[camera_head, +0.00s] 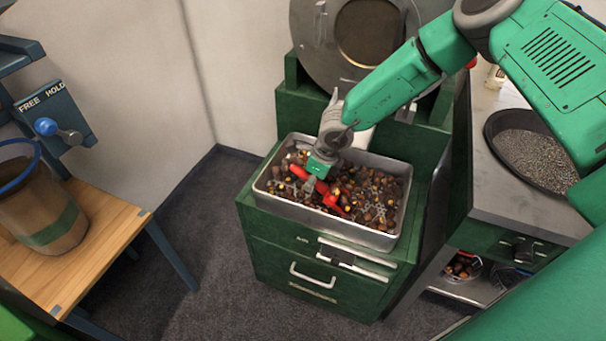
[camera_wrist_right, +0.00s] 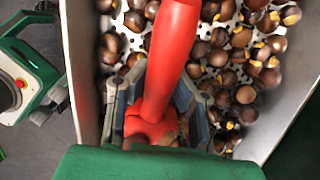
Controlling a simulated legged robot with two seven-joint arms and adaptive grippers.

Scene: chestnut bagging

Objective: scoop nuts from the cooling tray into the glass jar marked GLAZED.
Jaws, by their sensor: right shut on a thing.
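The metal cooling tray (camera_head: 318,219) sits on a green cabinet and holds many brown nuts, some with yellow patches, over a perforated bottom. My right gripper (camera_head: 312,184) is down at the tray's left half, shut on a red scoop (camera_head: 331,201). In the right wrist view the scoop's red handle (camera_wrist_right: 172,55) stands between the two grey fingers (camera_wrist_right: 155,112), with nuts around it. The scoop's bowl is not clear, so I cannot tell whether it holds nuts. No jar with a readable GLAZED mark shows. My left gripper is not in view.
A round metal hatch (camera_head: 325,45) stands behind the tray. On the right, a counter (camera_head: 500,197) holds a dark pan of grey grains (camera_head: 540,158); a container with nuts (camera_head: 462,268) is on the shelf below. On the left, a blue-rimmed container (camera_head: 45,215) stands on a wooden table (camera_head: 105,235).

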